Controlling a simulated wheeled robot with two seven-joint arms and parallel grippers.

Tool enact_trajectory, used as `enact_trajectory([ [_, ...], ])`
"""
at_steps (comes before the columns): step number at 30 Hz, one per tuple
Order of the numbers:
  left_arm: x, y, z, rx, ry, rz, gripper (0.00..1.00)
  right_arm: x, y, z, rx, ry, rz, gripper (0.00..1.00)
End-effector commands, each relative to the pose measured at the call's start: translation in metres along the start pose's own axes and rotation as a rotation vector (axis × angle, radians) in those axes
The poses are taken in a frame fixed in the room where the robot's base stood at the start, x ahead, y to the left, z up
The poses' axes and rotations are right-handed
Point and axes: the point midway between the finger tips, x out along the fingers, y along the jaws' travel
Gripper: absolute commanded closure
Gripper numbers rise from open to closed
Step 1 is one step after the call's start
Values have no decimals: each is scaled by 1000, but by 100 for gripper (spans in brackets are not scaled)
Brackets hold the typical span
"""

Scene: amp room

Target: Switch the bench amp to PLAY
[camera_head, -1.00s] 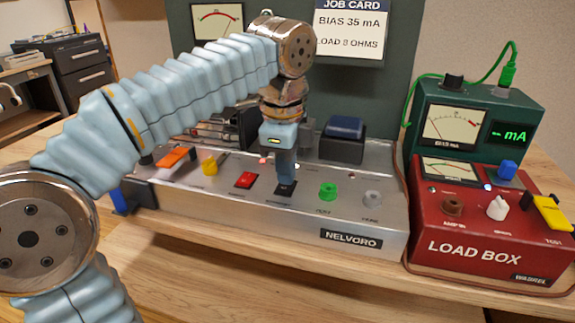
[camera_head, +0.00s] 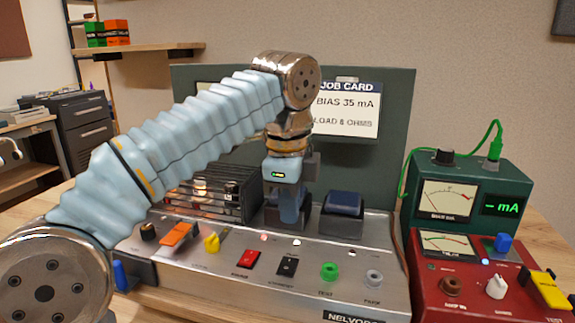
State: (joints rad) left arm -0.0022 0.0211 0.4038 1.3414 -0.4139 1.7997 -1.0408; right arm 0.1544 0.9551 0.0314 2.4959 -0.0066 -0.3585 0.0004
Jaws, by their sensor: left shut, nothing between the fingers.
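The bench amp (camera_head: 372,291) is a silver unit with a sloping control panel. A red rocker (camera_head: 248,259) and a black rocker (camera_head: 287,266) sit mid-panel, with small lit lamps above them. An orange lever (camera_head: 178,234) and a yellow control (camera_head: 212,243) are to their left. Green (camera_head: 329,271) and grey (camera_head: 373,278) sockets are to their right. The small panel lettering is too blurred to read with certainty. My left gripper (camera_head: 291,222) is shut and empty, pointing down above and behind the black rocker, apart from it. My right gripper is not in view.
A red load box (camera_head: 440,288) and a green meter unit (camera_head: 425,205) with a green cable stand at the right. Dark transformer blocks (camera_head: 342,222) and a caged section (camera_head: 215,200) with an orange glow rise behind the panel. A job card (camera_head: 345,108) hangs on the green backboard.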

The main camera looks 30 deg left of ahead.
Motion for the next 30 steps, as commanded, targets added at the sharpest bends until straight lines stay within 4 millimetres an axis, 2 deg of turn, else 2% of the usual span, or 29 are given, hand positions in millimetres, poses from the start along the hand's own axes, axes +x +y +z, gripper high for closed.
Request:
enact_trajectory([
  [4, -33, -9, -1, 1, 5, -2, 100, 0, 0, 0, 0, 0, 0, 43],
  [9, -43, -12, 0, 3, 5, 2, 100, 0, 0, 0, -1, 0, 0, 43],
  [18, -55, -13, 0, 0, 1, -1, 100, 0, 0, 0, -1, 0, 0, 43],
  [30, -55, -14, 1, -1, 0, 0, 100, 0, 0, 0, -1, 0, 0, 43],
])
